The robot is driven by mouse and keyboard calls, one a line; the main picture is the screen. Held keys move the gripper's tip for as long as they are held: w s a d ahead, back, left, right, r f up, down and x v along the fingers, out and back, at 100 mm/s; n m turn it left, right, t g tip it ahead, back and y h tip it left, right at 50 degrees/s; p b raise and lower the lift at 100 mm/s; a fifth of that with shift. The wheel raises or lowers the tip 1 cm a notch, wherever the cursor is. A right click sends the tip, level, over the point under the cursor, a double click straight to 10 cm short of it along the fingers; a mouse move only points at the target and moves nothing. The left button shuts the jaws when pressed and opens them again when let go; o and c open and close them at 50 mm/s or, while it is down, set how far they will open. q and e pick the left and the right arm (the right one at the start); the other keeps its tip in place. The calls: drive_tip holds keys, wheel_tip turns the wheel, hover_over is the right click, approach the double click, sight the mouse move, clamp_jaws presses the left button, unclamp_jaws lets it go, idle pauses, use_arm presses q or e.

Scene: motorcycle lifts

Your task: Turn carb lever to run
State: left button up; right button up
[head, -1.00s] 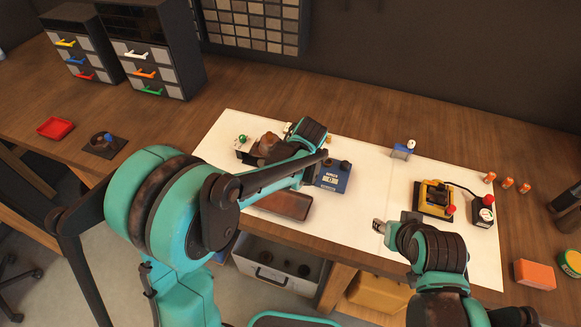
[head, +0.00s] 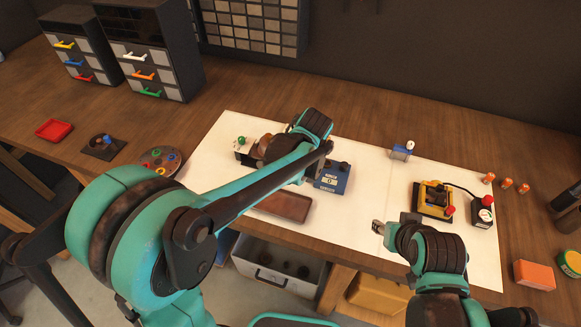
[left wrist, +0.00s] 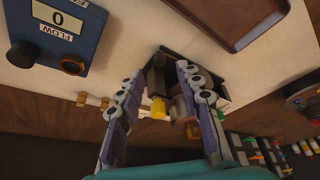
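In the left wrist view a dark boxy device (left wrist: 208,82) with a yellow knob (left wrist: 158,108) and a brownish round part stands beyond and between my left fingers. I take it for the carburetor; I cannot make out which part is its lever. In the head view its dark and white side with a green knob (head: 241,141) shows beside my left wrist, which hides the rest. My left gripper (left wrist: 160,70) is open, with a finger on either side of the device; contact is unclear. My right gripper (head: 378,227) is over the white mat's front, away from the device; its opening is too small to judge.
A blue flow box (head: 332,178) reading 0 stands right of the device. A brown tray (head: 283,207) lies in front. A yellow-black unit (head: 433,200) and red-button box (head: 483,212) stand right. The white mat (head: 365,215) has free room in its middle.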

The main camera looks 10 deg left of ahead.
use_arm(q)
drive_tip(key=v, duration=0.7)
drive_tip(key=shift+r, duration=0.2)
drive_tip(key=shift+s, duration=0.2)
drive_tip(key=s+a+f+m+t+h+b, duration=0.1)
drive_tip(key=s+a+f+m, duration=0.1)
drive_tip(key=s+a, duration=0.4)
drive_tip(key=s+a+f+m+t+h+b, duration=0.1)
drive_tip(key=s+a+m, duration=0.4)
drive_tip(key=s, duration=0.6)
drive_tip(key=shift+a+f+t+h+b, duration=0.3)
drive_tip(key=shift+a+f+t, duration=0.05)
drive_tip(key=shift+f+t, duration=0.4)
drive_tip(key=shift+c, duration=0.4)
